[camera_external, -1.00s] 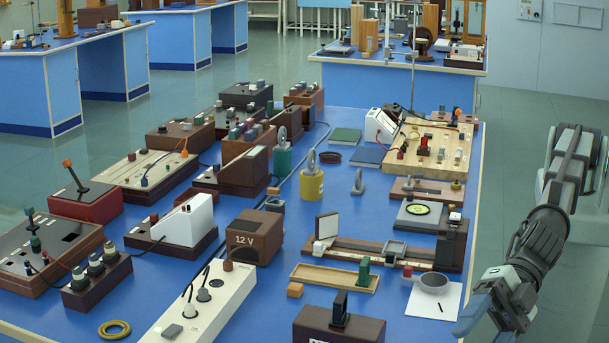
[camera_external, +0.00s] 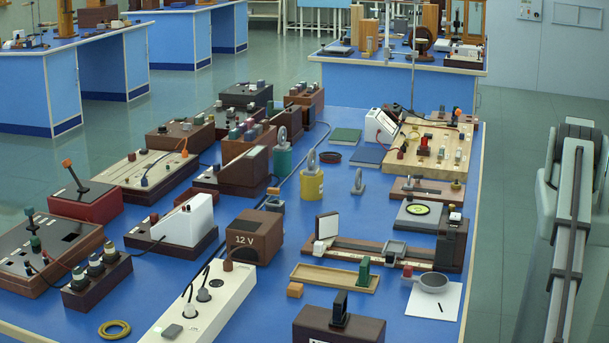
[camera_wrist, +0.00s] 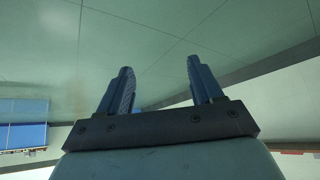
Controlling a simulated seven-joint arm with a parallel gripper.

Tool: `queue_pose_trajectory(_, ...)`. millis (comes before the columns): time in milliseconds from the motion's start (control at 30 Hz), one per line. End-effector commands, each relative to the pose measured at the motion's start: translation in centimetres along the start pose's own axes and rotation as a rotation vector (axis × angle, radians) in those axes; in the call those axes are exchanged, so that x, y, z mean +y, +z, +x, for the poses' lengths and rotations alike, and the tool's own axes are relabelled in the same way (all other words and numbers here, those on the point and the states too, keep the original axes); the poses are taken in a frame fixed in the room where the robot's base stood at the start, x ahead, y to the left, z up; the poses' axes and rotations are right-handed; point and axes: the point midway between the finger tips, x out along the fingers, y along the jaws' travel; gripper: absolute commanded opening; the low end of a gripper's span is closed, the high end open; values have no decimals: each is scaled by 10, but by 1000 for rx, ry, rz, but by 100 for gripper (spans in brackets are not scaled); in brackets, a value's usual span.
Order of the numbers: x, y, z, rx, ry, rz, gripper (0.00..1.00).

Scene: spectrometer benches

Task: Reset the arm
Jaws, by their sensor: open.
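My gripper (camera_wrist: 158,85) shows in the wrist view with its two blue fingers apart and nothing between them. Behind the fingers are plain pale green surfaces with dark seam lines. In the external view my arm stands at the right edge, beside the blue bench (camera_external: 420,305), and its gripper end is out of the picture.
Another bench (camera_external: 400,75) stands behind. The floor (camera_external: 515,200) right of the bench is clear.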

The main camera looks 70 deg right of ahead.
Motion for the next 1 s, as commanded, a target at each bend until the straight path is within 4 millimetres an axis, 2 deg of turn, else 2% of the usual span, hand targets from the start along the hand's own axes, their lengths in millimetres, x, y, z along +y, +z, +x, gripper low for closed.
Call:
queue_pose_trajectory(33,-22,14,16,10,-55,11,66)
queue_pose_trajectory(200,-88,48,54,75,-218,44,66)
queue_pose_trajectory(300,-120,65,68,115,-293,67,66)
queue_pose_trajectory(500,-161,99,79,181,-394,125,66)
queue_pose_trajectory(667,-176,140,71,207,-437,207,66)
queue_pose_trajectory(867,-163,195,43,177,-430,335,66)
queue_pose_trajectory(1000,-150,236,16,133,-405,434,66)
